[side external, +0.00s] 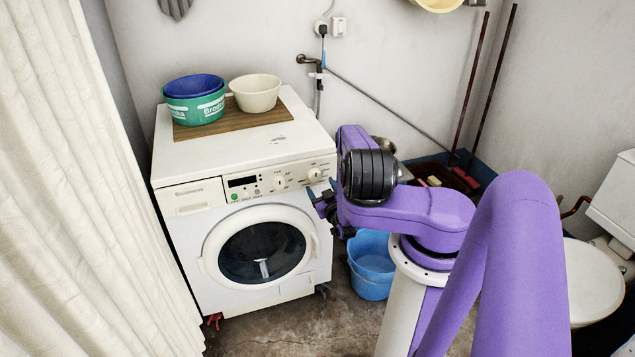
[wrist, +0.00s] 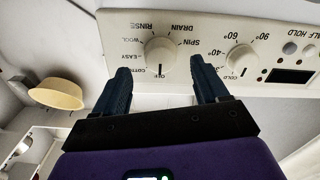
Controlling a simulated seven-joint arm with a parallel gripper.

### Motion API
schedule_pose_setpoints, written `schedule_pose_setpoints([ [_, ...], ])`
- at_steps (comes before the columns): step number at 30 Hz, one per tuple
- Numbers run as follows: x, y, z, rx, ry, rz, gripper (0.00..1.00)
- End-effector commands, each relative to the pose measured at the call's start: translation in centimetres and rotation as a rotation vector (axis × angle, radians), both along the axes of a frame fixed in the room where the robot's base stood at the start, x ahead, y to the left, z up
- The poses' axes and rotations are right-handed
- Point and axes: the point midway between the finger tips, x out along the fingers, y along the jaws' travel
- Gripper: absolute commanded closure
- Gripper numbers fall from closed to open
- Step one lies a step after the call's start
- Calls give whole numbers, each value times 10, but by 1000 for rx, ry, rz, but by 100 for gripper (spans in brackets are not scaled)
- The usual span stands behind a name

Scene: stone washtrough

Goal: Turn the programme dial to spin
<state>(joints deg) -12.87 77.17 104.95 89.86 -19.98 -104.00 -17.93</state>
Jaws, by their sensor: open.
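The programme dial (wrist: 160,55) is a round cream knob on the washing machine's panel, seen upside down in the wrist view. Labels around it read OFF, COTTON, EASY, WOOL, RINSE, DRAIN and SPIN. Its mark seems to face OFF. My gripper (wrist: 160,65) is open, with one dark finger on each side of the dial in the picture and gaps to both. I cannot tell how far the tips are from the panel. In the side view the dial (side external: 314,174) is at the panel's right end, with my gripper (side external: 323,200) just below and to its right.
The temperature dial (wrist: 241,57) sits beside the programme dial, near one finger. The washing machine (side external: 218,219) carries a wooden board with a green tub (side external: 192,109) and a cream bowl (side external: 256,92). A blue bucket (side external: 371,278) stands on the floor right of it.

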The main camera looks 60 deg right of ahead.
Motion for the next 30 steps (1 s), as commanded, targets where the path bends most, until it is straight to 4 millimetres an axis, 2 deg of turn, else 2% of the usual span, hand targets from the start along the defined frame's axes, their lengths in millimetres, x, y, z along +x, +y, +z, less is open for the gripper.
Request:
schedule_pose_setpoints([
  [3,14,-14,1,-2,-2,1,27],
  [9,27,-27,0,0,0,-1,27],
  [20,30,-30,0,1,0,-1,27],
  [21,30,-30,0,1,0,-1,33],
  [23,30,-30,0,1,0,-1,53],
  [24,30,-30,0,1,0,-1,66],
  [26,30,-30,0,1,0,-1,83],
  [30,30,-30,0,3,-2,-1,83],
])
